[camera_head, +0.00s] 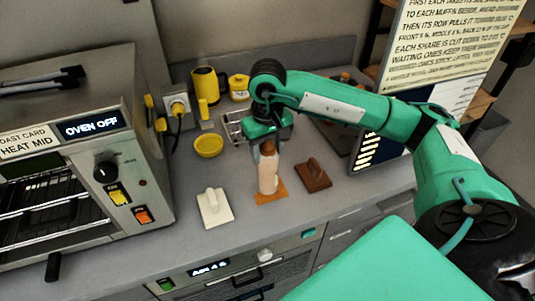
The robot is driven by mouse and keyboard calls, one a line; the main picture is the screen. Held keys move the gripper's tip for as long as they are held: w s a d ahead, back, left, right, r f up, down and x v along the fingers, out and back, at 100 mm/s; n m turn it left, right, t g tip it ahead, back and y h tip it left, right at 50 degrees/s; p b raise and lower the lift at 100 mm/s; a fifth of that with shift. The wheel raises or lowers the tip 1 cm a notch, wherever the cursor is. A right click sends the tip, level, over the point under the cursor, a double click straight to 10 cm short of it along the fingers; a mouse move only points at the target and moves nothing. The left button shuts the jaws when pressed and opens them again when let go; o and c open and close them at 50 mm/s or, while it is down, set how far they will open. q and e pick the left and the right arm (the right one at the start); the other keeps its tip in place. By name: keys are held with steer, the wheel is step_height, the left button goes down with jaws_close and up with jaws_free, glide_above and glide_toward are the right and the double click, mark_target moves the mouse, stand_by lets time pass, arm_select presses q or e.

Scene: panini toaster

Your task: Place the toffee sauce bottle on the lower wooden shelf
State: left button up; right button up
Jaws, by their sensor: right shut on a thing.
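The toffee sauce bottle (268,175) appears to be the pale, upright bottle with a brown top, near the middle of the counter; its label cannot be read. My right gripper (268,147) reaches down from above and is shut on its upper part. A flat orange piece (271,198) shows at the bottle's base; I cannot tell whether the bottle rests on it or hangs just above. Wooden shelf boards (480,104) show at the right, partly hidden behind a sign board. My left gripper is not in view.
A white handled block (215,208) and a brown one (313,176) flank the bottle. A yellow bowl (208,145), yellow jug (205,85) and wire rack (233,127) stand behind. The oven (85,165) fills the left. A printed sign (450,45) blocks part of the shelves.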

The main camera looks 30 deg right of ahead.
steer(key=shift+f, duration=1.15)
steer(key=shift+f, duration=0.15)
steer(key=o, duration=1.5)
steer(key=shift+c, duration=0.2)
